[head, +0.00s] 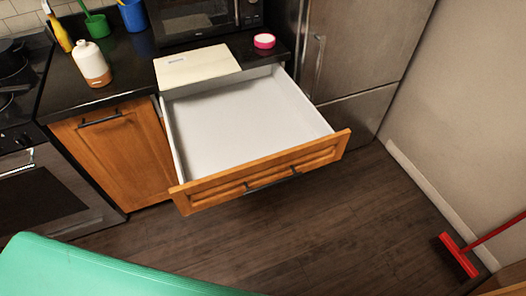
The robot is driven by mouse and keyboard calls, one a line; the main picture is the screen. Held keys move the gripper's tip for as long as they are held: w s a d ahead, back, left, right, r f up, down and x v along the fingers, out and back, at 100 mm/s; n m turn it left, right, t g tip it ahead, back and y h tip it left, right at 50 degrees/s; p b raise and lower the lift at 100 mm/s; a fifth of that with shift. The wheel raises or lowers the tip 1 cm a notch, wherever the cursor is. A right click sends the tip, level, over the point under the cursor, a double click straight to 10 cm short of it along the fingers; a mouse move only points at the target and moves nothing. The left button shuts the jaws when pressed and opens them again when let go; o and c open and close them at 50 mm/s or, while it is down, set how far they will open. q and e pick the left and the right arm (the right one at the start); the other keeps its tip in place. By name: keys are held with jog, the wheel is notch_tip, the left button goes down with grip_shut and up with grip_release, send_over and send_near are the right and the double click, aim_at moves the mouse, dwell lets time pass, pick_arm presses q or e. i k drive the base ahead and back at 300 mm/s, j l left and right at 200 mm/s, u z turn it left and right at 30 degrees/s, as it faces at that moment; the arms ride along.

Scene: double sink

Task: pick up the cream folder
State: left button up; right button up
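The cream folder (197,65) lies flat on the dark countertop, in front of the microwave and at the back edge of an open drawer. Neither of my grippers shows in the head view, and nothing touches the folder from above.
The open, empty drawer (245,125) juts out below the folder. A microwave (215,15) stands behind it. A white bottle (91,63) is to the left, a pink round container (264,41) to the right. A red broom (457,255) leans at the right.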

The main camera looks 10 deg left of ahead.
aim_at(173, 71)
jog(key=i+l+u, duration=0.1)
jog(key=u, duration=0.25)
jog(key=i+l+u, duration=0.1)
jog(key=l+u, duration=0.25)
jog(key=i+l+u, duration=0.1)
jog(key=u, duration=0.25)
